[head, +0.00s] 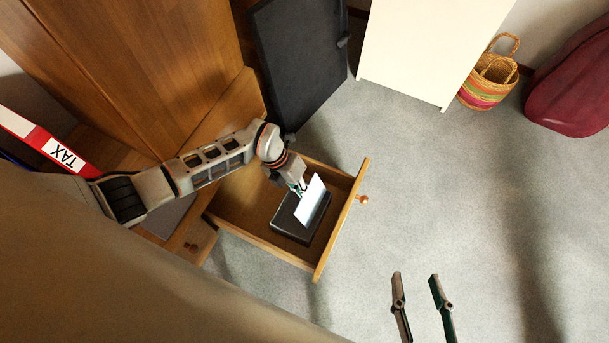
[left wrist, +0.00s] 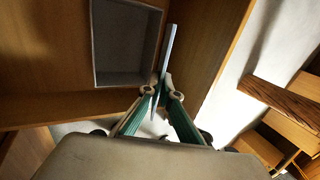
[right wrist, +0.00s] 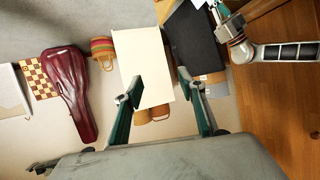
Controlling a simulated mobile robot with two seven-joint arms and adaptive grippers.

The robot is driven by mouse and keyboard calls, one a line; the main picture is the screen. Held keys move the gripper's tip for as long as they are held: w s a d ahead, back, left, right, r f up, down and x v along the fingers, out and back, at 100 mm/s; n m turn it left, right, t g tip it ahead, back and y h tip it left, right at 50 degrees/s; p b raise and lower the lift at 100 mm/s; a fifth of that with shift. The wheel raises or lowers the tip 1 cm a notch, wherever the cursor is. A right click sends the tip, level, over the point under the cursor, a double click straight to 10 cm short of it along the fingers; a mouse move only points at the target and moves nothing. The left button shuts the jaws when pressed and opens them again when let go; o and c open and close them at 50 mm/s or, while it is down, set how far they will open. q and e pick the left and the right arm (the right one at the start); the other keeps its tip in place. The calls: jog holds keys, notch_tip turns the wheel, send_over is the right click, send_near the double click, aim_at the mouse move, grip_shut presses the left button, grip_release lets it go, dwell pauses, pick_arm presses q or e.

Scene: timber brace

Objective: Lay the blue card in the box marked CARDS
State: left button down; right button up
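My left gripper (head: 301,188) is shut on a thin card (head: 313,200), which looks white to pale blue. The card is tilted, above a dark open box (head: 288,226) inside the pulled-out drawer (head: 336,222). In the left wrist view the card (left wrist: 168,52) shows nearly edge-on between the fingertips (left wrist: 163,93), beside the box's grey inside (left wrist: 125,45). No marking on the box can be read. Whether the card touches the box is unclear. My right gripper (head: 416,277) is open and empty over the floor; its spread fingers also show in the right wrist view (right wrist: 157,80).
The drawer's front panel with a round knob (head: 362,199) stands out over the grey carpet. A red TAX binder (head: 50,143) is at the far left. A black case (head: 302,65), a white cabinet (head: 410,50) and a striped basket (head: 488,82) stand beyond.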

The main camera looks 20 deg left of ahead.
pick_arm(q)
jog(key=shift+s+f+b, duration=0.1)
jog(key=shift+f+b, duration=0.25)
jog(key=shift+f, duration=0.35)
jog(key=shift+f+b, duration=1.3)
jog(key=shift+f, duration=1.45)
notch_tip(320, 180, down, 7)
jog(key=b, duration=0.4)
pick_arm(e)
jog(key=s+a+m+y, duration=0.1)
jog(key=s+a+m, duration=0.1)
jog(key=a+m, duration=0.5)
jog(key=shift+a+f+m+t, duration=0.25)
jog(key=shift+f+m+t, duration=0.05)
jog(key=shift+f+t, duration=0.1)
pick_arm(q)
jog(key=shift+r, duration=0.15)
jog(key=c, duration=1.7)
grip_release()
